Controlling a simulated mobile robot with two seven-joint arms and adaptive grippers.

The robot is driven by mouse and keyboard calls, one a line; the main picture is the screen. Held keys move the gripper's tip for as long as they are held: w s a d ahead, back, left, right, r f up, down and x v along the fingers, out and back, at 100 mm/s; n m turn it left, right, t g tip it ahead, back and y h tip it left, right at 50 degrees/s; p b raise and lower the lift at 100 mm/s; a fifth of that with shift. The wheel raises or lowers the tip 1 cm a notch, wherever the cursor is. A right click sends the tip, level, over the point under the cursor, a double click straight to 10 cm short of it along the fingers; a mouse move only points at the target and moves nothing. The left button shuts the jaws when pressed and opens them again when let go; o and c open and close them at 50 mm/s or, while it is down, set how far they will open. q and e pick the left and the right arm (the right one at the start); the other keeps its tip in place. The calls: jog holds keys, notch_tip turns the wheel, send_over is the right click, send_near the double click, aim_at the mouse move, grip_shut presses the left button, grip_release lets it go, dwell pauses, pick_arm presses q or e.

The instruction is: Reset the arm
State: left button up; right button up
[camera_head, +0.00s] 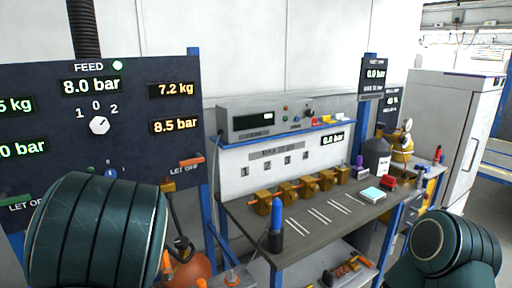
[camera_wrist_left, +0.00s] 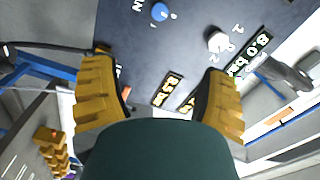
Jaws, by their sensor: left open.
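My left gripper (camera_wrist_left: 160,70) shows in the left wrist view with its two ribbed yellow fingers spread wide and nothing between them. Beyond the fingers is the dark feed panel (camera_wrist_left: 185,40), seen tilted, with a white knob (camera_wrist_left: 218,42) and a blue knob (camera_wrist_left: 160,12). In the head view, a dark green link of my left arm (camera_head: 95,235) covers the lower part of the feed panel (camera_head: 130,125); the left gripper itself is not seen there. A link of my right arm (camera_head: 450,245) is at the lower right. My right gripper is out of view.
A workbench (camera_head: 345,215) stands in the middle, with a row of brass blocks (camera_head: 300,187), a blue-capped bottle (camera_head: 276,225) and a dark grey bottle (camera_head: 377,158). A white cabinet (camera_head: 455,130) is at the right. An orange round vessel (camera_head: 190,268) sits low beside my left arm.

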pick_arm(q)
jog(key=s+d+f+n+g+h, duration=0.2)
jog(key=s+d+f+g, duration=0.15)
jog(key=f, duration=0.65)
jog(key=s+d+f+n+g+h, duration=0.15)
jog(key=s+d+f, duration=0.25)
jog(key=f, duration=0.6)
jog(key=s+d+f+n+g+h, duration=0.2)
jog(key=s+d+f+g+h, duration=0.1)
jog(key=f, duration=0.7)
jog(key=s+d+f+n+g+h, duration=0.2)
jog(key=s+d+f+g+h, duration=0.1)
jog(key=s+d, duration=0.5)
jog(key=s+d+f+n+g+h, duration=0.2)
jog(key=s+d+f+h, duration=0.1)
jog(key=s+d, duration=0.5)
jog(key=shift+s+d+f+n+g+h, duration=0.2)
jog(key=shift+d+f+n+g+h, duration=0.15)
jog(key=shift+d+g, duration=0.05)
